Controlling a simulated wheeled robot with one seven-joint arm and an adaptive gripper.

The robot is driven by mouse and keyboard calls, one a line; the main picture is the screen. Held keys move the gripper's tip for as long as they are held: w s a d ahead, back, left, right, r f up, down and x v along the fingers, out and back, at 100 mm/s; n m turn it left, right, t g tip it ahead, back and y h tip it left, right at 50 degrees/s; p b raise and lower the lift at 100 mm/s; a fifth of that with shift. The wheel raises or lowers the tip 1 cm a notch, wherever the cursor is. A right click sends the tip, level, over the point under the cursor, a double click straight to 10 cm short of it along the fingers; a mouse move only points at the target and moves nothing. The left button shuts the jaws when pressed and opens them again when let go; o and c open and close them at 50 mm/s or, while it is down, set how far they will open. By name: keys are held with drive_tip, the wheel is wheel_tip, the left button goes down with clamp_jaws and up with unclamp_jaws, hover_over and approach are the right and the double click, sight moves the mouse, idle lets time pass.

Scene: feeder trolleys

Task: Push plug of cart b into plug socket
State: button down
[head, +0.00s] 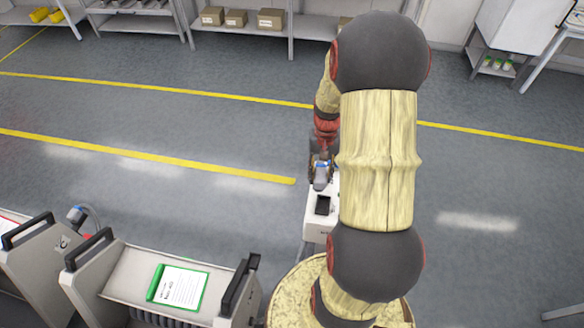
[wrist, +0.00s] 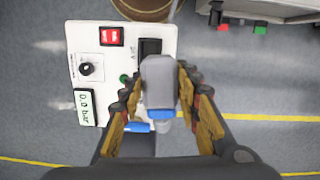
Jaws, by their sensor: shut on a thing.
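A grey plug with a blue band (wrist: 159,84) is gripped between the two fingers of my gripper (wrist: 161,95). In the head view the plug (head: 321,171) shows at my gripper (head: 321,160), at the far end of the white panel box (head: 312,207). In the wrist view the white panel (wrist: 88,45) lies behind the plug. A black rectangular part (wrist: 150,46), perhaps the socket, is partly covered by the plug; it also shows in the head view (head: 323,205). I cannot tell whether the plug touches a socket. Which cart is b is not readable.
A cart (head: 135,262) with a green-edged sheet (head: 178,288) stands lower left. Another cart (head: 35,250) beside it carries a grey-blue plug (head: 75,214). The panel has a red switch (wrist: 111,36), a black knob (wrist: 87,69) and a display (wrist: 87,107). Floor beyond is clear.

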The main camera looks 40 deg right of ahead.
drive_tip(key=s, duration=0.1)
drive_tip(key=s+m, duration=0.1)
drive_tip(key=shift+s+r, duration=0.2)
drive_tip(key=shift+s, duration=0.2)
wheel_tip(320, 180, down, 8)
drive_tip(key=b, duration=0.5)
drive_tip(key=shift+s+r, duration=0.15)
drive_tip(key=shift+r, duration=0.05)
drive_tip(key=shift+a+f+b, duration=0.1)
drive_tip(key=shift+f+b, duration=0.35)
drive_tip(key=shift+f, duration=0.7)
idle(1.7)
drive_tip(key=c, duration=1.2)
unclamp_jaws()
drive_tip(key=shift+c, duration=0.2)
drive_tip(key=r, duration=0.4)
drive_tip(key=d+r, duration=0.1)
drive_tip(key=r, duration=0.3)
drive_tip(key=w+r, duration=0.1)
drive_tip(key=r, duration=0.3)
drive_tip(key=shift+d, duration=0.25)
